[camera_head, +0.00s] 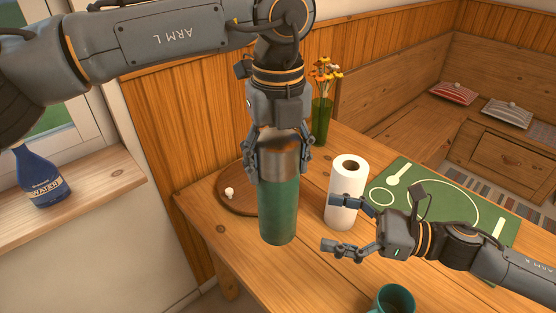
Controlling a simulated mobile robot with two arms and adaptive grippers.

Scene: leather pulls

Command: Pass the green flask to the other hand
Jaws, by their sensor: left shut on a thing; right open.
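The green flask (279,212) has a silvery metal top and hangs upright in the middle of the view. My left gripper (279,160) comes down from above and is shut on the flask around its metal top. The flask appears to be held above the wooden table. My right gripper (340,224) is open and empty to the right of the flask, with its fingers pointing left toward it. A gap shows between the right fingertips and the flask. The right gripper overlaps the lower part of the paper roll in the picture.
On the table (238,247) stand a white paper roll (347,178), a green vase with flowers (321,120), a teal mug (395,299) and a round wooden board (233,201). A green placemat (408,178) lies right. A blue water bottle (40,178) stands on the windowsill (100,190).

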